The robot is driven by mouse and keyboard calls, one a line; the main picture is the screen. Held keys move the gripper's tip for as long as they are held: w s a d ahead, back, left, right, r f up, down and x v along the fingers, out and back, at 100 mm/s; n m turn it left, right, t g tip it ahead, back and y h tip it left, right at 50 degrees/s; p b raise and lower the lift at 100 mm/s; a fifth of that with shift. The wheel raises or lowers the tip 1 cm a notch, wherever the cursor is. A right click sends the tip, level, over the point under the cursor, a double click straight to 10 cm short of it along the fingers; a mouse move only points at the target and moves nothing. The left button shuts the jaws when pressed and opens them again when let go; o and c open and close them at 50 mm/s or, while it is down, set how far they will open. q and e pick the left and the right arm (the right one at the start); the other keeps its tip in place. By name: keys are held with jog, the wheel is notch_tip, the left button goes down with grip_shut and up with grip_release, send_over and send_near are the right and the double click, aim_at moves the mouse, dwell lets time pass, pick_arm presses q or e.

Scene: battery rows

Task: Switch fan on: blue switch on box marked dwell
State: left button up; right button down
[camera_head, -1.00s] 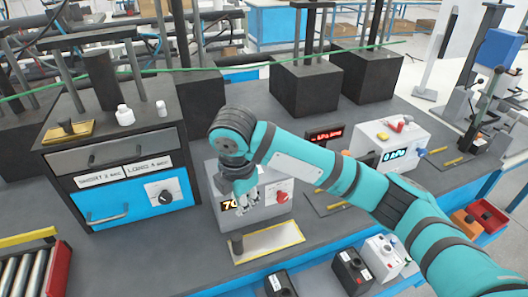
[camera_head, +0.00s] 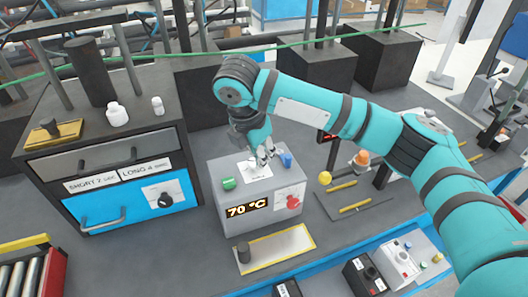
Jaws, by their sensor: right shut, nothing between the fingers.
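The grey box (camera_head: 225,178) with the orange 70 °C display (camera_head: 247,207) stands mid-bench. On its top are a green knob (camera_head: 229,183), a white label (camera_head: 254,171) too small to read, and a small blue switch (camera_head: 286,160). A red knob (camera_head: 293,202) is on its front. My right gripper (camera_head: 266,161) points down over the top, shut and empty, just left of the blue switch; I cannot tell whether it touches. I cannot read the word dwell on any box. My left gripper is not in view.
A cabinet (camera_head: 75,210) with short and long labels and a black dial (camera_head: 165,200) stands at left. A yellow-edged plate (camera_head: 275,248) lies in front of the box. Small control boxes (camera_head: 403,262) line the front edge. A green cable (camera_head: 220,53) crosses behind.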

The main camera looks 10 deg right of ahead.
jog(key=p+x, duration=0.1)
jog(key=x, duration=0.2)
jog(key=shift+s+d+f, duration=0.15)
jog(key=shift+f, duration=0.1)
jog(key=p+x, duration=0.1)
jog(key=x, duration=0.2)
jog(key=shift+d+f, duration=0.15)
jog(key=shift+f, duration=0.15)
jog(key=shift+w+d+r+p, duration=0.1)
jog(key=shift+w+d+p, duration=0.45)
jog(key=shift+w+d, duration=0.75)
jog(key=shift+d, duration=0.2)
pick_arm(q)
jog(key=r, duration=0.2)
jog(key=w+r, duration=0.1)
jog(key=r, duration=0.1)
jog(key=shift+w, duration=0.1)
pick_arm(e)
jog(key=shift+w, duration=0.1)
jog(key=shift+w, duration=0.1)
